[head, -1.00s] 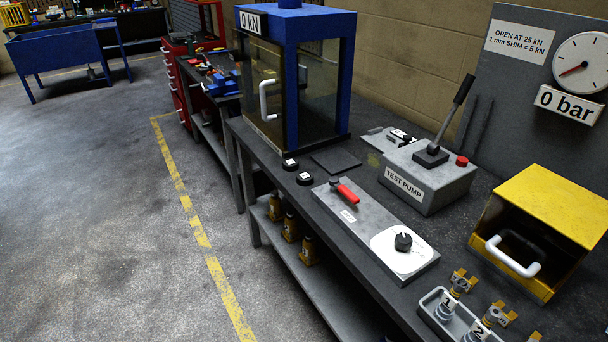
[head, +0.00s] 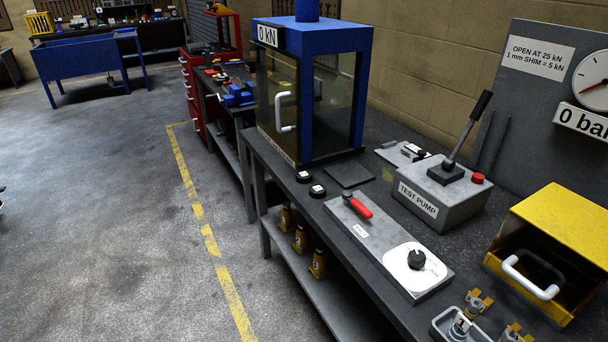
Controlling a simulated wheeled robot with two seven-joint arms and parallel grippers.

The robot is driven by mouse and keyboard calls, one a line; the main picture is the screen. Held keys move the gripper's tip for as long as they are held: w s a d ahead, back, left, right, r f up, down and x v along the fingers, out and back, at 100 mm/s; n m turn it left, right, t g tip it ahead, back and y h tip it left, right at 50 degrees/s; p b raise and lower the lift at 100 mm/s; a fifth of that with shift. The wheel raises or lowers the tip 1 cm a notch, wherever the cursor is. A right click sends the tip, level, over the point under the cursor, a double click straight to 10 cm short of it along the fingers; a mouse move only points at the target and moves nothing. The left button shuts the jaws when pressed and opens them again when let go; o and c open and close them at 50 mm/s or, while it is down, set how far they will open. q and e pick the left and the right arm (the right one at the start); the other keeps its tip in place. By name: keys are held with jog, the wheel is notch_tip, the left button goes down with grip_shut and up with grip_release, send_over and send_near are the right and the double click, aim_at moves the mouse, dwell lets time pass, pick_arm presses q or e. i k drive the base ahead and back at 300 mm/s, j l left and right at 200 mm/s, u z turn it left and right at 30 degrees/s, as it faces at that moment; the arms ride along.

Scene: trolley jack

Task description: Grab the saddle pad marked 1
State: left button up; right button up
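Two small black round pads with white tops sit near the bench's front edge, in front of the blue press. The farther pad (head: 303,176) is to the left of the nearer pad (head: 317,190). The marks on their tops are too small to read, so I cannot tell which one is marked 1. Neither of my grippers can be made out. A small dark sliver at the left picture edge is too cut off to identify.
The blue press (head: 310,85) with a glass door stands behind the pads. A grey plate (head: 380,240) with a red lever, the test pump (head: 440,195) and an open yellow box (head: 560,235) are to the right. Yellow bottle jacks (head: 300,240) stand on the lower shelf. The left floor is clear.

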aim_at(318, 191)
jog(key=i+j+z, duration=0.15)
jog(key=i+j, duration=0.15)
jog(key=i+j+z, duration=0.2)
jog(key=j, duration=0.3)
jog(key=i+j+z, duration=0.15)
jog(key=j, duration=0.3)
jog(key=i, duration=0.1)
